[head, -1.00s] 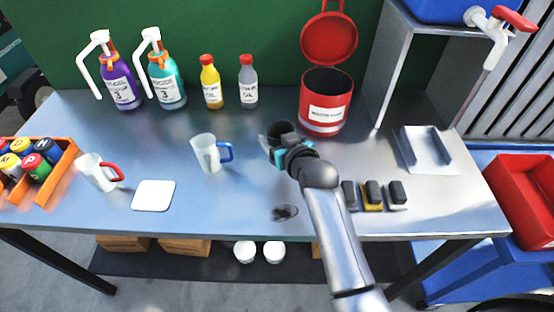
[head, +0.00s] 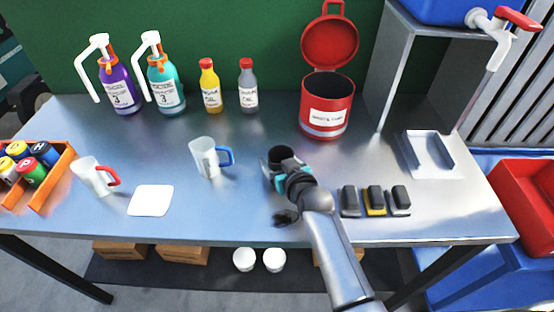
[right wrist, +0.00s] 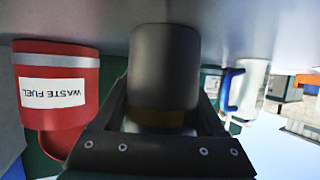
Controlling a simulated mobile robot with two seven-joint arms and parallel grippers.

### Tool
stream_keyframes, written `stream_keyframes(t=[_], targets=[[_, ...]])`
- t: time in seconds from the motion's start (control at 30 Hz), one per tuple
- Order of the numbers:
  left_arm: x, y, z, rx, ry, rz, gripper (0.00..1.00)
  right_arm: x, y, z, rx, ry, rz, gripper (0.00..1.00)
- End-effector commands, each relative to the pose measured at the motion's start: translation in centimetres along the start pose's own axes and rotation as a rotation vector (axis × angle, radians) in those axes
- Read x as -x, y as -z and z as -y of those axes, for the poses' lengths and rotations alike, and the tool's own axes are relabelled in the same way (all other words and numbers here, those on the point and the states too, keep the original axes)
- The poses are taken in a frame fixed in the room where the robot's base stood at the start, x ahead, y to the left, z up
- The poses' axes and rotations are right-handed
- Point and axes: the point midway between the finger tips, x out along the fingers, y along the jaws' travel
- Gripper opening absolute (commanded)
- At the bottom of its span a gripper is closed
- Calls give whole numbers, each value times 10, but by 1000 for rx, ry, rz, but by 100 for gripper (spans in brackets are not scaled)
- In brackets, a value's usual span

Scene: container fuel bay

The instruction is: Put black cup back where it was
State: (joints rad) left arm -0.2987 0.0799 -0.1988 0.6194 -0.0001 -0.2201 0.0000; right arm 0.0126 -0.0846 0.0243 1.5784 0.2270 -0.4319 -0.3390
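The black cup (head: 281,155) is between the fingers of my right gripper (head: 287,172), over the middle of the steel table in the head view. In the right wrist view the dark cup (right wrist: 163,75) fills the space between the two fingers of the right gripper (right wrist: 163,110), which sit on both of its sides. I cannot tell whether its base touches the table. A dark mark or small dark object (head: 286,218) is on the table in front of the cup, partly beside my arm. My left gripper is not in view.
A clear mug with a blue handle (head: 205,158) stands left of the cup. The red waste fuel can (head: 326,108) with its lid up is behind, to the right. Several dark blocks (head: 375,200) lie right of my arm. A white square (head: 151,200) lies front left.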

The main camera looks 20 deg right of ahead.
Motion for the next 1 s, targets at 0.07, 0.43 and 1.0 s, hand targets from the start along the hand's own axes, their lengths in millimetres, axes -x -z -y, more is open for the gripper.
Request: stream_keyframes(t=[0.07, 0.43, 1.0], targets=[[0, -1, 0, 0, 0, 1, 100, 0, 0, 0, 0, 0, 0, 83], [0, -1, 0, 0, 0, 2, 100, 0, 1, 0, 0, 0, 0, 100], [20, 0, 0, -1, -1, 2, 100, 74, 3, 0, 2, 0, 3, 100]])
